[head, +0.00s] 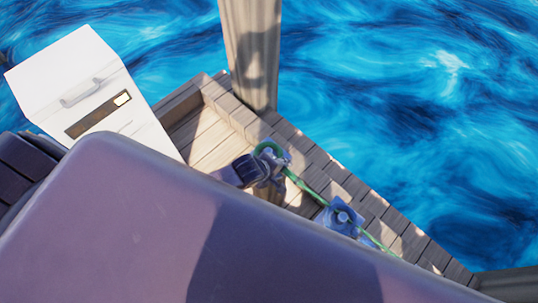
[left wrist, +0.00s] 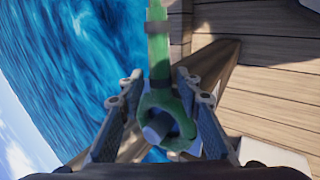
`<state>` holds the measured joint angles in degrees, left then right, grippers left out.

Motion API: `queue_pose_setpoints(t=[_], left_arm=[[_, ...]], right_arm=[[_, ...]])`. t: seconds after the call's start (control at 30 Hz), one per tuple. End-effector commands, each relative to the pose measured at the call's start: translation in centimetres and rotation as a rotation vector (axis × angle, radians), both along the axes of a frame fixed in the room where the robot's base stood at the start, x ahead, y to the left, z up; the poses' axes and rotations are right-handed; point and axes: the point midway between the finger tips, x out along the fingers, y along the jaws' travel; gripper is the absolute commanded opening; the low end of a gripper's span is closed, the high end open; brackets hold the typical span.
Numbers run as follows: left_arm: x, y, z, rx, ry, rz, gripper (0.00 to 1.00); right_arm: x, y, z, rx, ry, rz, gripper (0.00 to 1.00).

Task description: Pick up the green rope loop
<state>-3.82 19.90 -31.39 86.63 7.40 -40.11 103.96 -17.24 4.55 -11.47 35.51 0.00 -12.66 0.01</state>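The green rope loop (left wrist: 184,108) is a thick green ring in the left wrist view, with a green strap running up from it. A pale blue-grey peg-like part (left wrist: 155,132) shows in its opening. My left gripper (left wrist: 158,78) is open, with one finger on each side of the loop. The loop sits close to the right-hand finger; whether they touch I cannot tell. In the head view the loop (head: 268,147) curves around the far side of my left gripper (head: 276,165), and green rope runs from it to the lower right. My right gripper is not in view.
A blue-grey fitting (head: 340,218) sits along the rope by the wooden deck's edge. A wooden post (head: 252,50) and a white box (head: 85,85) stand beyond. Blue water lies past the edge. A large smooth purple-grey surface (head: 130,225) hides much of the foreground.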

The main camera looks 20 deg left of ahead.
Motion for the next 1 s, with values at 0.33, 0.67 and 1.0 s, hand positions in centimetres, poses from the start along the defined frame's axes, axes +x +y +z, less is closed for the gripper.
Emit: queue_pose_setpoints(t=[0.33, 0.67, 1.0], left_arm=[[0.0, 0.0, 0.0, 0.0, 0.0, 0.0, 0.0], [0.1, 0.0, 0.2, -0.001, -0.003, 0.0, 0.0], [0.1, -0.1, 3.2, -0.003, -0.005, 0.0, 0.0]], right_arm=[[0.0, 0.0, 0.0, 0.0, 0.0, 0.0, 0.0], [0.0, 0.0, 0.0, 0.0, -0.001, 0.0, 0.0], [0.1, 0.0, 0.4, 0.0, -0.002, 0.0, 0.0]])
